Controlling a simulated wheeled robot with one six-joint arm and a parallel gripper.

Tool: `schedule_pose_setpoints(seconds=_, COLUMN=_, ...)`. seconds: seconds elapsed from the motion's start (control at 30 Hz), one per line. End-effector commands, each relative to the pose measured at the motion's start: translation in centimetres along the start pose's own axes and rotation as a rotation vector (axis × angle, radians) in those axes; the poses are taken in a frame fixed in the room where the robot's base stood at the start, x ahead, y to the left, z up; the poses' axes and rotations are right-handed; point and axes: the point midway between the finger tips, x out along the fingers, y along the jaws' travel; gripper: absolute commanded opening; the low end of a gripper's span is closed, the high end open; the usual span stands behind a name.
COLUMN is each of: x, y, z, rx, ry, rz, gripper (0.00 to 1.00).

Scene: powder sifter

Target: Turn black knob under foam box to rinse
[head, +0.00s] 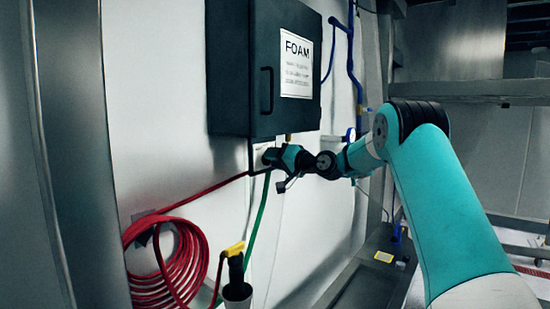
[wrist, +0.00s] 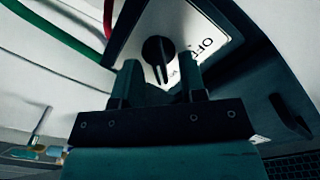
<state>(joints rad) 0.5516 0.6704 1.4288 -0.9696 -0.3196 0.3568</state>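The black knob (wrist: 154,48) shows in the wrist view on a white plate (wrist: 190,20) with the partly visible letters "OFF". Its narrow pointer part points down in the picture, toward my gripper. My gripper (wrist: 159,62) is open, with one finger on each side of the knob's lower part and a gap on both sides. I cannot tell how deep the knob lies between the fingers. In the head view, my gripper (head: 271,158) is just under the dark foam box (head: 240,70), and the knob is hidden there.
A red hose coil (head: 165,265) hangs on the wall at lower left. A green hose (head: 257,222) runs down below my gripper. A yellow-topped nozzle (head: 235,250) sits in a holder. Blue pipes (head: 351,60) run right of the box.

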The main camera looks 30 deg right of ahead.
Motion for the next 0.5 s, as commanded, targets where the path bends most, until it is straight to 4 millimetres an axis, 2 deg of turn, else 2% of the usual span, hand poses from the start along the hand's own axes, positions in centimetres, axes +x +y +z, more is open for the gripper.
schedule_pose_setpoints(seconds=0.07, x=-0.02, y=0.02, z=0.01, rx=0.000, ry=0.000, rz=0.000, gripper=0.38)
schedule_pose_setpoints(seconds=0.23, x=-0.04, y=0.02, z=0.01, rx=0.000, ry=0.000, rz=0.000, gripper=0.02)
schedule_pose_setpoints(seconds=0.5, x=-0.05, y=0.09, z=0.08, rx=-0.010, ry=0.000, rz=0.000, gripper=0.00)
